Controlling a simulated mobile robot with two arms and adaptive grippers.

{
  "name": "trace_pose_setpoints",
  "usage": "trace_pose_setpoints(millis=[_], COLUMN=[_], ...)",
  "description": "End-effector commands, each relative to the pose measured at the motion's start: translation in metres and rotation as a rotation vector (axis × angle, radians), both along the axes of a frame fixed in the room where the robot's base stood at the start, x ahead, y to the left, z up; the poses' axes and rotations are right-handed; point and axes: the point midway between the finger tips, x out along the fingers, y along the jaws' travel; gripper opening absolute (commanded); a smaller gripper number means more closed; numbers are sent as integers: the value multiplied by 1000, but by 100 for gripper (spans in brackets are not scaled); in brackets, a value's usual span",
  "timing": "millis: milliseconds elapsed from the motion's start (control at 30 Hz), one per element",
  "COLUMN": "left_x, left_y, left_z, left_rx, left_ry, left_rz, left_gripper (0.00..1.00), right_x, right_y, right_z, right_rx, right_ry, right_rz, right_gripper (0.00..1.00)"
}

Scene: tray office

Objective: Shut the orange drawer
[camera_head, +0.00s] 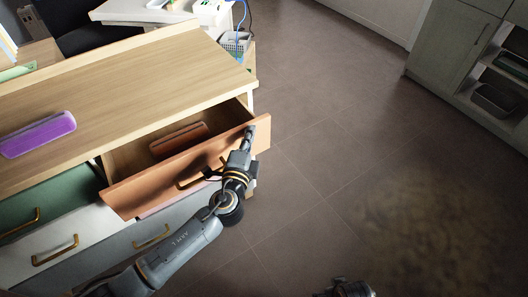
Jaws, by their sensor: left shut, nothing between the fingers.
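The orange drawer (140,192) stands open in the wooden cabinet, at the right of its top row. A dark orange-brown object (178,139) lies inside it. The drawer's brass handle (190,181) is on its front, partly hidden by my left arm. My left gripper (250,133) is shut and empty at the right end of the drawer front, near its top edge; I cannot tell whether it touches. My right gripper (349,288) shows only in part at the bottom edge, over the floor, and its fingers cannot be made out.
A purple case (38,134) lies on the wooden cabinet top (120,85). A green drawer (50,208) and a white drawer (70,245) are left of and below the orange one. Grey shelving (455,50) stands far right. The floor between is clear.

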Motion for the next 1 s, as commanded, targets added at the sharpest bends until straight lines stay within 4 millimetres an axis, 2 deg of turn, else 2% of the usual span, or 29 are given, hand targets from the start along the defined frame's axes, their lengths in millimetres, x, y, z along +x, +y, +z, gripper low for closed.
trace_pose_setpoints(millis=[33,200,400,600,1000], left_x=[11,37,57,64,65], left_y=[8,26,39,44,44], left_z=[-1,-2,-1,-1,0], left_rx=[2,2,1,0,0], left_ry=[-4,-1,-1,1,1], left_rz=[4,3,2,0,0], left_gripper=[0,0,0,0,0], right_x=[4,12,16,18,18], right_y=[0,1,1,2,2], right_z=[5,25,42,49,50], right_rx=[1,1,2,1,3], right_ry=[-7,-19,-25,-28,-29], right_rz=[-1,-3,-4,-5,-5], right_gripper=[79,79,79,79,79])
